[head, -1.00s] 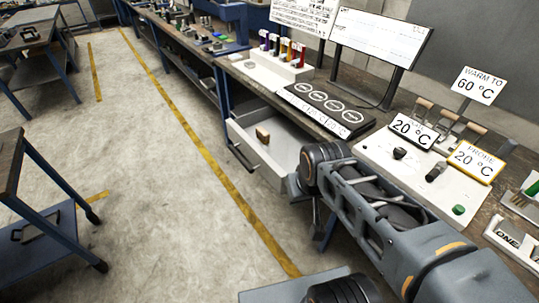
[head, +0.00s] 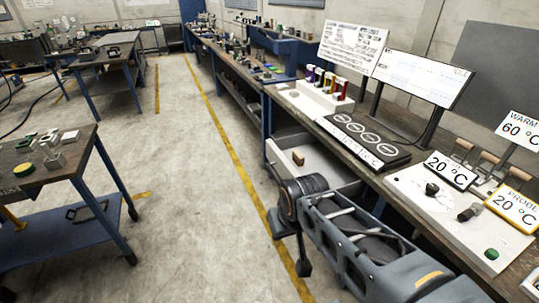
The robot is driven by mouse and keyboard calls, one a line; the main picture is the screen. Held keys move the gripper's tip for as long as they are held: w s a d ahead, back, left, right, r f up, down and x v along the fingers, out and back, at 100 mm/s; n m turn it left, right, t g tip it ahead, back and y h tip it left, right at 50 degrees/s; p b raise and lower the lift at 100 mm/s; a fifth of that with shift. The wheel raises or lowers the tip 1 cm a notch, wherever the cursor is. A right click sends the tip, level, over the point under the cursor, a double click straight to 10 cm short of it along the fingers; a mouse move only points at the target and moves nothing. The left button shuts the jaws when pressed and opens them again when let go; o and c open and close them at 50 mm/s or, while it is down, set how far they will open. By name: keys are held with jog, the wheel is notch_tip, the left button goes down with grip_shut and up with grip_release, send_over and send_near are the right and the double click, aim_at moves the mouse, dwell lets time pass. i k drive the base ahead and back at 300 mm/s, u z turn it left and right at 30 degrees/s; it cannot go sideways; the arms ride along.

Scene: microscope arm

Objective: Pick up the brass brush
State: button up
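I cannot pick out a brass brush for sure in the head view. Three wooden-handled tools (head: 489,158) stand in a row behind the white panel at the right; their lower ends are hidden by the signs. A small brown block (head: 298,159) lies in the open drawer (head: 325,165) under the bench; I cannot tell what it is. My arm reaches in from the lower right, and its dark joint is in front of the drawer. A dark part, probably my gripper (head: 303,266), hangs below that joint. Its fingers cannot be made out.
The long bench (head: 375,178) runs along the right with a black four-circle plate (head: 365,140), a white rack (head: 315,98) of coloured items and temperature signs (head: 450,170). A cart (head: 50,165) stands at the left. The floor between is clear.

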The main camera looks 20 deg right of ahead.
aim_at(298, 158)
jog(key=u, duration=0.05)
jog(key=i, duration=1.15)
jog(key=z, duration=0.7)
